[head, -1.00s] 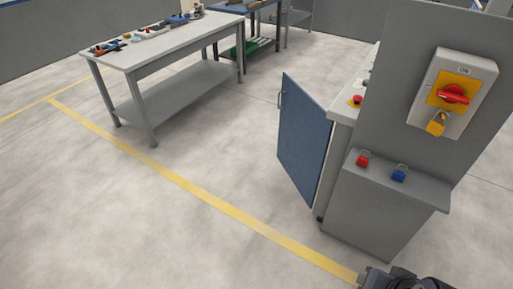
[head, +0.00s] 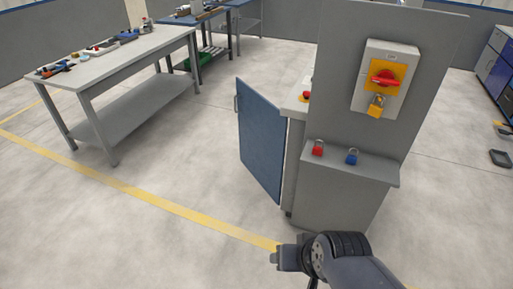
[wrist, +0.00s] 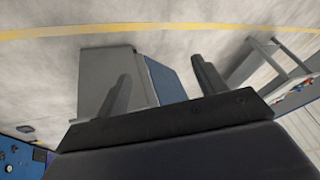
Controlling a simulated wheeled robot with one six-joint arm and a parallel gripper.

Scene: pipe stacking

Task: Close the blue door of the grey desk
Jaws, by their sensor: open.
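The blue door (head: 261,140) stands open on the left side of the grey desk (head: 340,200), with its handle (head: 236,103) near the upper corner of its free edge. In the wrist view the blue door (wrist: 165,80) shows between my fingers, beside the grey desk (wrist: 103,75). My gripper (wrist: 158,85) is open and empty, its two fingers spread apart. It is well short of the door and touches nothing. In the head view my arm shows at the bottom, in front of the desk; the fingertips are not clear there.
A grey workbench (head: 135,52) with tools stands at the left, and a blue-topped table (head: 190,19) behind it. The desk's tall panel carries a red switch (head: 386,78); a red padlock (head: 318,148) and a blue padlock (head: 352,157) sit on its ledge. Floor left of the door is clear.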

